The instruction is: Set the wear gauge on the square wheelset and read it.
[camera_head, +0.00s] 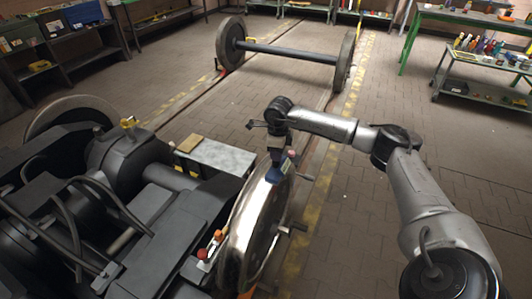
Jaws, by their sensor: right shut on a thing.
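My right gripper (278,152) reaches in from the right and points down over the rim of the near wheel (250,222). It is shut on a small blue tool with a red part (283,169), which looks like the wear gauge. The tool is at the top of the shiny rim; I cannot tell whether it touches the rim, and any reading is too small to see. The near wheel belongs to the dark bogie (150,205). A separate wheelset (290,52) stands on the rails at the back. My left gripper is out of view.
A grey box (215,157) stands behind the near wheel. Small red and orange parts (212,243) sit left of its rim. Shelves (60,45) line the left wall, and a cart with bottles (482,70) stands at the right. The paved floor between is clear.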

